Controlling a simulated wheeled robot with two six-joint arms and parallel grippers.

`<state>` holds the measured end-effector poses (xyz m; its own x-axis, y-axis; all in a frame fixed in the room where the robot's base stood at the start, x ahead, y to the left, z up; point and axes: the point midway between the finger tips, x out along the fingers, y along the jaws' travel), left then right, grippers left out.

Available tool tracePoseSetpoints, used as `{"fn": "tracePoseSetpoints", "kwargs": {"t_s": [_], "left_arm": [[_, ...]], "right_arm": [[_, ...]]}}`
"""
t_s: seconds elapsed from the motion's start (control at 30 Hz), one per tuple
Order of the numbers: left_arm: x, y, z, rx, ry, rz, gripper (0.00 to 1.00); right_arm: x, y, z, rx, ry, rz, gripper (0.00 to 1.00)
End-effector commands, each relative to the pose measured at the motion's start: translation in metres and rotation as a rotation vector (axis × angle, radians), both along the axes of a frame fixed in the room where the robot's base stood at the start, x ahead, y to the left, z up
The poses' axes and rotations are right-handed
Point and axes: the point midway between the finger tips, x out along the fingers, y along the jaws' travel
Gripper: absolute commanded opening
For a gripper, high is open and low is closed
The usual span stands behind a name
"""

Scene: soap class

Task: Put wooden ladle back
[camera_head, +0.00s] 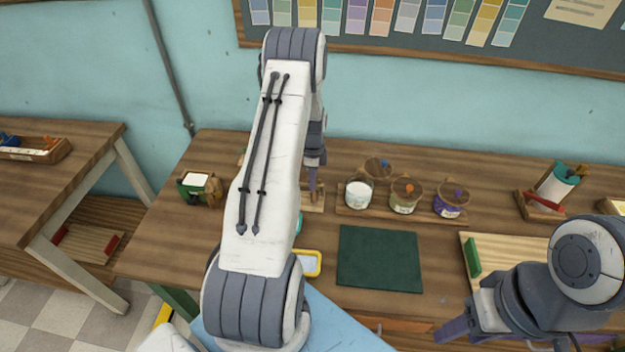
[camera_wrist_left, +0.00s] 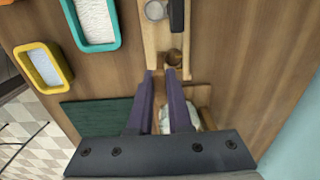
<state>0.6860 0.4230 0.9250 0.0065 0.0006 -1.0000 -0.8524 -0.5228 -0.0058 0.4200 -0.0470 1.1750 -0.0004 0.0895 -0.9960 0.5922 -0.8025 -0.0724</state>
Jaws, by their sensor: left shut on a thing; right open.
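My left gripper (camera_head: 313,192) reaches down at the back of the table, and my own arm hides much of that spot. In the left wrist view its two purple fingers (camera_wrist_left: 163,76) are nearly together, at the end of a pale wooden holder (camera_wrist_left: 156,38). A small brown wooden piece (camera_wrist_left: 173,57), which looks like part of the wooden ladle, lies at the fingertips; the rest of it is hidden. A round metal piece (camera_wrist_left: 155,10) and a dark handle (camera_wrist_left: 176,14) lie further along the holder. My right gripper (camera_head: 502,338) is open at the lower right.
Several jars, one of them white (camera_head: 358,192), stand on a wooden tray (camera_head: 375,219) right of the left gripper. A dark green mat (camera_head: 380,258) lies in front. A yellow-rimmed tray (camera_head: 308,263) and a green box (camera_head: 194,186) are nearby. A pale board (camera_head: 505,265) lies right.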

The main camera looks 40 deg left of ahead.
Motion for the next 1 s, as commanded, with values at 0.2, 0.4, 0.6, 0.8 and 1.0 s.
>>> {"fn": "tracePoseSetpoints", "kwargs": {"t_s": [0.2,0.4,0.6,0.8,1.0], "left_arm": [[-0.003,-0.002,-0.010,-0.003,0.005,0.000,0.00],[-0.003,-0.002,-0.012,-0.003,0.005,0.000,0.00],[-0.003,-0.002,-0.014,-0.003,0.005,0.000,0.47],[-0.003,-0.002,-0.014,-0.003,0.005,0.000,0.47],[-0.002,-0.002,-0.008,-0.002,0.003,0.000,0.47]], "right_arm": [[0.000,0.000,0.008,0.000,0.000,-0.001,0.50],[0.000,0.000,0.006,0.000,0.000,0.000,0.50],[0.000,0.000,0.004,0.000,0.000,0.000,0.50],[0.000,0.000,0.005,0.000,0.000,0.000,0.50],[0.000,0.000,0.007,0.000,0.000,0.000,0.50]]}}
